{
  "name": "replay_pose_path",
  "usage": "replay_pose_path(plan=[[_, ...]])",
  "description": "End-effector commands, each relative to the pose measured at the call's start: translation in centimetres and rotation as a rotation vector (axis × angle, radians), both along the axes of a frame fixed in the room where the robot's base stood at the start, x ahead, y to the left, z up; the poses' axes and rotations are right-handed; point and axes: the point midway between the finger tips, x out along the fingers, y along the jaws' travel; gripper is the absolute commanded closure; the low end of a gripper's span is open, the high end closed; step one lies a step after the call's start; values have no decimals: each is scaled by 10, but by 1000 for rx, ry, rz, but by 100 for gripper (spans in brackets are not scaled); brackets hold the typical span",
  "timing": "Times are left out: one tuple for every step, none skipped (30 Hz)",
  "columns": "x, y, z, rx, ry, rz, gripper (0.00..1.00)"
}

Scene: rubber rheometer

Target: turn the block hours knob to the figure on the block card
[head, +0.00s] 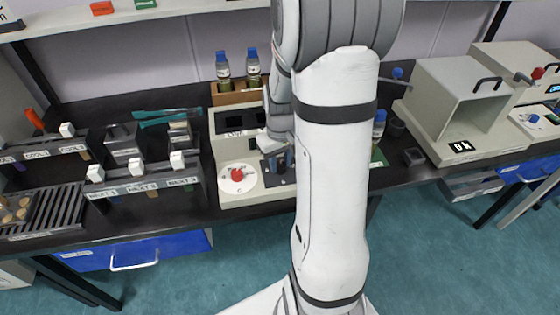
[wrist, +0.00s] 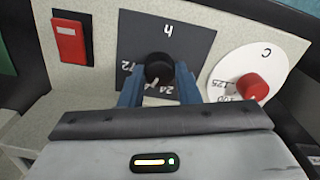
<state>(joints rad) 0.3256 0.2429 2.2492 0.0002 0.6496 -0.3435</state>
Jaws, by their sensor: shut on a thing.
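The block hours knob (wrist: 159,67) is black, on a dark square plate (wrist: 188,42) marked "h" in the wrist view. The figures 72 and 24 show on the plate; other figures may be hidden by my jaws. A pale pointer mark on the knob faces the lower edge of the wrist picture, between 72 and 24. My gripper (wrist: 159,88) has its blue jaws on either side of the knob and is shut on it. In the head view my gripper (head: 276,164) is at the dark plate, and my arm hides part of the machine. I cannot make out the block card.
Beside the plate is a red knob (wrist: 252,87) on a white dial marked "C", also in the head view (head: 237,174). A red switch (wrist: 70,42) is on the plate's other side. Bottles (head: 223,70) stand behind the machine. Labelled racks (head: 145,184) stand left.

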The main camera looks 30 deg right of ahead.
Motion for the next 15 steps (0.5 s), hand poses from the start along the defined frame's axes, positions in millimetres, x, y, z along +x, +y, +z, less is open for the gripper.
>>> replay_pose_path(plan=[[1,0,0,-1,-2,-18,93],[1,0,0,-1,-2,-28,93],[1,0,0,-1,-2,-41,93],[1,0,0,-1,-2,-48,93],[1,0,0,-1,-2,-55,93],[1,0,0,-1,-2,-63,93],[1,0,1,-1,-2,-68,93],[1,0,1,-1,-2,-72,93],[1,0,1,-1,-2,-75,93],[1,0,1,-1,-2,-78,93],[1,0,1,-1,-2,-79,93],[1,0,1,-1,-2,-81,93],[1,0,1,-1,-2,-81,93],[1,0,1,-1,-2,-82,93],[1,0,1,-1,-2,-82,93]])
